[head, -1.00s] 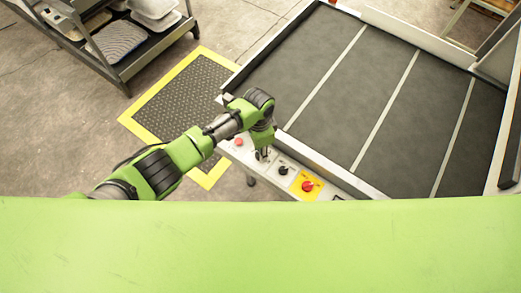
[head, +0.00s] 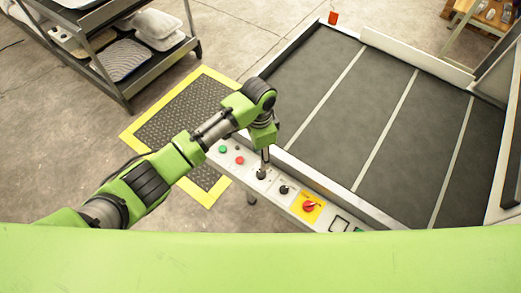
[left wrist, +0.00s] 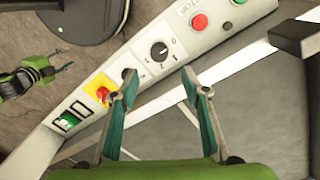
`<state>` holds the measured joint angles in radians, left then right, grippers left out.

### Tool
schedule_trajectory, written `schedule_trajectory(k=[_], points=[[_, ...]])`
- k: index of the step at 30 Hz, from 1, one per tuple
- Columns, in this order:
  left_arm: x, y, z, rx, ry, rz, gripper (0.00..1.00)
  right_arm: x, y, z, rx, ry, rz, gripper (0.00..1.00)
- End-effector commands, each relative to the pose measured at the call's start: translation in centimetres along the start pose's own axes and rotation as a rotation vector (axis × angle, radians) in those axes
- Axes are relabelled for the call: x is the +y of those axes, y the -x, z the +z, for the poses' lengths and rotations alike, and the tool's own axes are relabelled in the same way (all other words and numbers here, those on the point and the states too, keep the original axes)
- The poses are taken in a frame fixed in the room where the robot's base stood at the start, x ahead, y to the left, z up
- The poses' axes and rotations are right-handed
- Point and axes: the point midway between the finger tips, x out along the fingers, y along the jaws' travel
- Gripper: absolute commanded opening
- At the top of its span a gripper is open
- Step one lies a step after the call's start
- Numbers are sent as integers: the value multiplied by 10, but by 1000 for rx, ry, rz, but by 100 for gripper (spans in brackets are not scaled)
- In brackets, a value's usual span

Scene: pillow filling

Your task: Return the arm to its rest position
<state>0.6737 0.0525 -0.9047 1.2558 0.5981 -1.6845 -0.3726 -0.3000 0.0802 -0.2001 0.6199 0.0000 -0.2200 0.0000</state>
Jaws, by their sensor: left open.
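My left arm reaches in from the left in the head view. Its left gripper (head: 262,172) points down over the control panel (head: 240,176), close to a black knob on it. In the left wrist view the two teal-lined fingers of the left gripper (left wrist: 160,85) stand apart with nothing between them. The panel shows behind and beyond them. I cannot tell whether a fingertip touches the panel. A green and black part of my right arm with its gripper (left wrist: 62,58) shows small at the left of the left wrist view; its jaws are too small to judge.
The panel carries a green button (head: 222,149), a red button (head: 239,160), dark knobs and a red knob on a yellow plate (head: 308,207). A dark conveyor bed (head: 330,115) lies beyond it. A shelf cart (head: 125,85) stands upper left, near a yellow-edged floor mat (head: 180,115).

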Motion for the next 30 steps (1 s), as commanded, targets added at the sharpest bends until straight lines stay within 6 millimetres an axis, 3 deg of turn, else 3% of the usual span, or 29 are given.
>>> schedule_trajectory(k=[6,23,26,30], points=[[0,19,0,-1,1,1,42,0,0,0,0,0,0,40],[0,20,0,0,1,1,42,0,0,0,0,0,0,40],[7,16,0,15,8,8,42,0,0,0,0,0,0,40],[36,4,1,91,63,34,42,0,0,0,0,0,0,40]])
